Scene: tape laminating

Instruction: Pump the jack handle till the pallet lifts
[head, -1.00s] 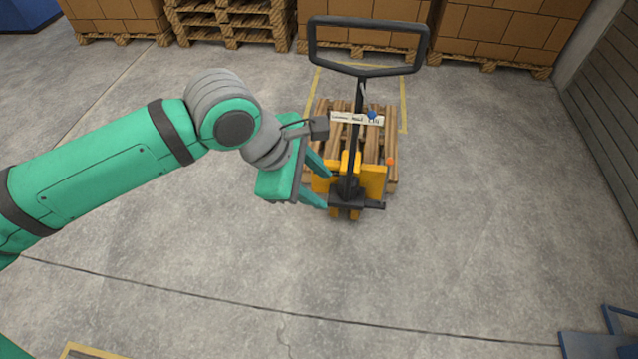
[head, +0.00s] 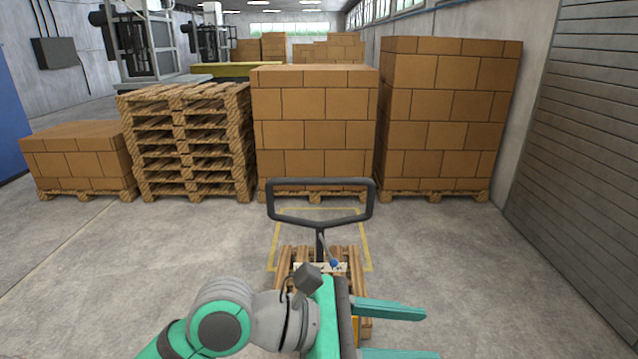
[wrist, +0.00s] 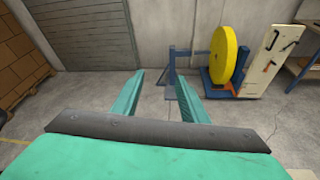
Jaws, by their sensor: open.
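The black loop handle (head: 320,218) of the pallet jack stands upright in the head view, with a small blue knob (head: 334,264) below it. The wooden pallet (head: 284,266) lies behind the jack's front end. My gripper (head: 415,333) is open and empty, in front of the jack and below the handle loop, pointing right. It hides most of the jack's body and pump foot. In the wrist view my gripper's two green fingers (wrist: 158,98) are spread with nothing between them, and neither the jack nor its handle shows there.
Stacked boxes on pallets (head: 314,125) and a pile of empty pallets (head: 188,140) line the back. The wrist view shows a yellow reel (wrist: 223,60) on a blue stand by the wall. Floor on both sides is clear.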

